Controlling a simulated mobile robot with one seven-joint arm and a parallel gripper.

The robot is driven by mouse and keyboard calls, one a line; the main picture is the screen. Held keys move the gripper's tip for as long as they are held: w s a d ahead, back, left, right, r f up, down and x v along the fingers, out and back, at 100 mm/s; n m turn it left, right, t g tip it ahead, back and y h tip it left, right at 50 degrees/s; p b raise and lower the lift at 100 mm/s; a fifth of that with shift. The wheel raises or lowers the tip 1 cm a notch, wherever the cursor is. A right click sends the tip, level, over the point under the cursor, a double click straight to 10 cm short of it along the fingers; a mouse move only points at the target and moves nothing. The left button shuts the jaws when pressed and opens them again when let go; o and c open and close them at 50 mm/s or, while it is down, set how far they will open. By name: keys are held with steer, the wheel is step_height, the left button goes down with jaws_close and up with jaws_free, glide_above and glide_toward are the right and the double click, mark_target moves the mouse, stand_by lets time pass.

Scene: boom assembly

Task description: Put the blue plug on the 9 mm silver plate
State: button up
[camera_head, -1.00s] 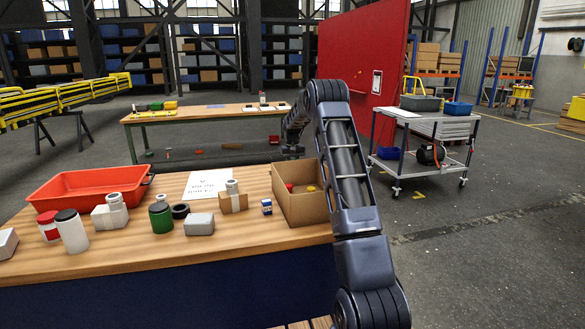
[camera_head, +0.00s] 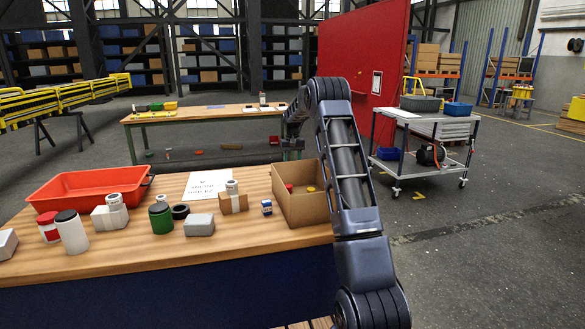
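My gripper (camera_head: 292,145) is at the far end of my arm, beyond the near table and close to the right end of the far table. It is small and dark there, partly hidden by my own arm links, and I cannot tell whether it is open or shut or holds anything. I cannot make out a blue plug or a 9 mm silver plate for certain. Small flat pieces (camera_head: 250,108) lie on the far table (camera_head: 190,117), too small to identify. A small blue and white item (camera_head: 267,207) stands on the near table.
The near table (camera_head: 130,252) holds an orange tray (camera_head: 52,199), several jars, a paper sheet (camera_head: 208,184) and an open cardboard box (camera_head: 300,208). A red panel (camera_head: 350,60) and a grey cart (camera_head: 422,185) stand to the right. The floor at right is mostly clear.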

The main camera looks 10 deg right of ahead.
step_height(320, 180, up, 8)
steer(key=r, duration=0.1)
steer(key=s+a+r+t, duration=0.1)
steer(key=s+r, duration=0.4)
steer(key=s, duration=0.5)
steer(key=s+a+r, duration=0.1)
steer(key=s+r, duration=0.4)
steer(key=s, duration=0.5)
steer(key=s+a+r+t, duration=0.1)
steer(key=s+r, duration=0.4)
steer(key=s, duration=0.4)
steer(key=s+f+t, duration=0.1)
steer(key=s+f, duration=0.2)
steer(key=s, duration=0.7)
steer(key=s+f, duration=0.3)
steer(key=s, duration=0.8)
steer(key=s+a+f+t, duration=0.1)
steer(key=s+f, duration=0.2)
steer(key=s, duration=0.8)
steer(key=shift+f+t, duration=0.25)
steer(key=shift+t, duration=0.05)
